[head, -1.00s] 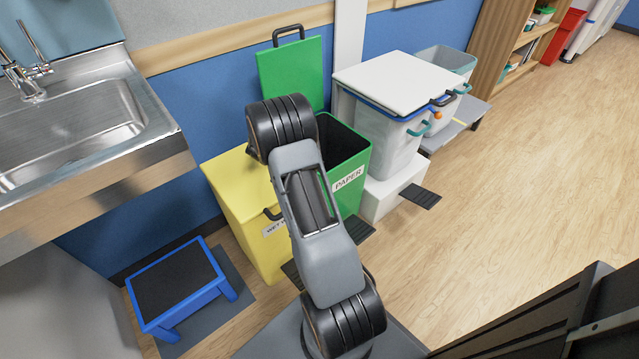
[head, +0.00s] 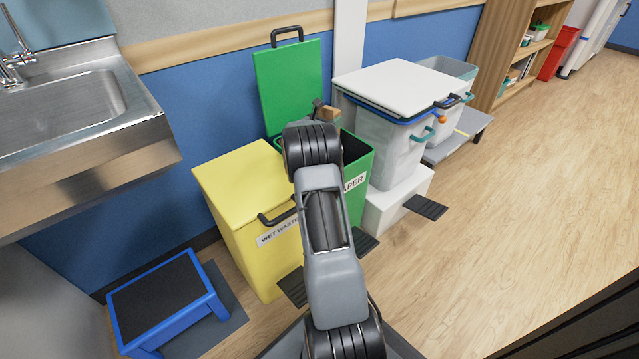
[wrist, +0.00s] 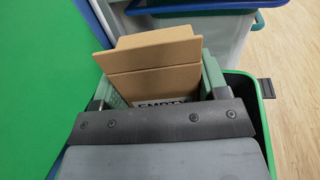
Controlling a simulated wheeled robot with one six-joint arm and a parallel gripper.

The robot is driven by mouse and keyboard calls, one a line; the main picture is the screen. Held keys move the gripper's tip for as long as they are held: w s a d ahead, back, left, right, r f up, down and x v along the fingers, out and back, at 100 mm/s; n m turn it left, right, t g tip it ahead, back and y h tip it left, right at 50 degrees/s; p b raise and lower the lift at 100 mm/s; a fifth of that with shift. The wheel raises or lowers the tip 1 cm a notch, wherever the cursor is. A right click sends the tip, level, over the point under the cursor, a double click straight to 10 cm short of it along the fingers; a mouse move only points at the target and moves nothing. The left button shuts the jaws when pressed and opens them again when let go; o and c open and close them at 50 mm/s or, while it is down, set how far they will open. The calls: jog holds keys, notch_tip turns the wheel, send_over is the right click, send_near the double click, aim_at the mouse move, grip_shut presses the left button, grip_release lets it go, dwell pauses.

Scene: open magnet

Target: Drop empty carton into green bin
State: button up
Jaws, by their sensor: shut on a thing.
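The empty carton (wrist: 152,75) is brown cardboard with an open flap and part of the word "EMPTY" showing in the wrist view. My gripper (wrist: 155,95) is shut on it, with a green-grey finger on each side. In the head view the carton (head: 328,114) shows as a small brown piece just beyond my arm, over the bin opening. The green bin (head: 357,185), labelled PAPER, has its green lid (head: 288,85) raised against the wall. Its rim (wrist: 266,110) shows right of the gripper in the wrist view. My arm hides much of the bin's opening.
A closed yellow wet-waste bin (head: 245,205) stands left of the green bin. A white-lidded clear bin (head: 395,125) on a white base stands to the right. A blue step stool (head: 165,300) is at lower left, below the sink (head: 80,115).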

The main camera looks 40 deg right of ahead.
jog(key=shift+f+b, duration=0.6)
jog(key=shift+f, duration=0.8)
jog(key=o, duration=1)
jog(key=a+p, duration=0.1)
jog(key=a, duration=0.3)
jog(key=s+a+p, duration=0.1)
jog(key=a, duration=0.4)
jog(key=s+a+p, duration=0.1)
jog(key=a+p, duration=0.1)
jog(key=a, duration=0.2)
jog(key=shift+s+a, duration=0.2)
jog(key=shift+a, duration=0.1)
jog(key=shift+r, duration=0.1)
